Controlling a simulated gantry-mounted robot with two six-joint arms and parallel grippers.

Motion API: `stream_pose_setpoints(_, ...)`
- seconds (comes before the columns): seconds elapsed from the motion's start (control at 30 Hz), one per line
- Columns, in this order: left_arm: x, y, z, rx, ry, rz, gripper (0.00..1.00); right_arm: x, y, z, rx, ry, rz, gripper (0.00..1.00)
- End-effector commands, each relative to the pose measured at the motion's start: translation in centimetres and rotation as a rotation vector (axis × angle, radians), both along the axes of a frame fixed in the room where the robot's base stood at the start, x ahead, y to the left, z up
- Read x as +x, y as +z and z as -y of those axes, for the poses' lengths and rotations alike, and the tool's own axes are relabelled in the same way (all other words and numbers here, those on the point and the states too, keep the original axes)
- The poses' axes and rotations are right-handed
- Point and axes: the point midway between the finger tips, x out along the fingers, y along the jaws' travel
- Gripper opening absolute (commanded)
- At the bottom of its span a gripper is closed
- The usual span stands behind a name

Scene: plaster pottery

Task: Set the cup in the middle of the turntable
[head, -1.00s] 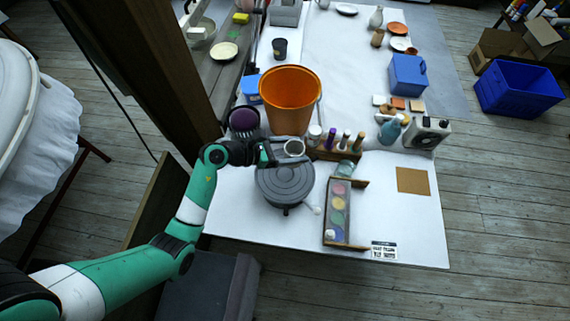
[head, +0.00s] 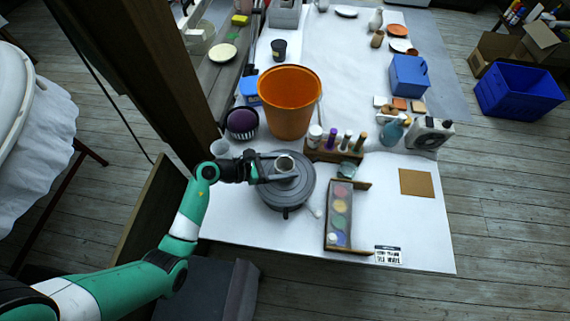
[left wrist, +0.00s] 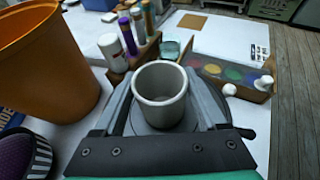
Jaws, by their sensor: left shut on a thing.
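The small pale grey cup (head: 285,163) is over the dark grey round turntable (head: 287,198), near its middle in the head view and a little toward the far side. My left gripper (head: 279,169) is shut on the cup, with one finger along each side of it. In the left wrist view the cup (left wrist: 160,92) stands upright and empty between the fingers, and part of the turntable (left wrist: 150,127) shows behind and below it. I cannot tell whether the cup's base touches the turntable. My right gripper is not in view.
A tall orange bucket (head: 289,105) stands just behind the turntable. A purple-topped basket (head: 242,122) is at its left. A wooden rack of bottles (head: 335,152) and a paint palette box (head: 340,215) stand to the right.

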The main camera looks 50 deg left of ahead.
Motion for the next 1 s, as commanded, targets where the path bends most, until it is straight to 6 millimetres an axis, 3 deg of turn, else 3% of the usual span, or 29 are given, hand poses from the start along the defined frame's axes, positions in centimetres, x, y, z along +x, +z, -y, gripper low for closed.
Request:
stream_pose_setpoints(0.13,0.0,-0.5,0.0,0.000,0.000,0.001,0.11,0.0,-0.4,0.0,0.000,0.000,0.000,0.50)
stream_pose_setpoints(0.17,0.0,-0.4,0.0,0.001,0.000,0.000,0.80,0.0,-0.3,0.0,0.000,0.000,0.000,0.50)
stream_pose_setpoints(0.27,0.0,-0.4,0.0,0.000,0.000,0.000,0.98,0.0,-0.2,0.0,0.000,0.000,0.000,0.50)
stream_pose_setpoints(0.5,0.0,-0.4,0.0,0.000,0.000,0.000,1.00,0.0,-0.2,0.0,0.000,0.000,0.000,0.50)
stream_pose_setpoints(0.63,0.0,0.8,0.0,0.000,0.000,0.000,1.00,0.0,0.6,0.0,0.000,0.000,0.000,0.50)
stream_pose_setpoints(1.0,-7.3,3.9,-3.3,0.000,0.006,0.000,1.00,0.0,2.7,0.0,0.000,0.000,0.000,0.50)
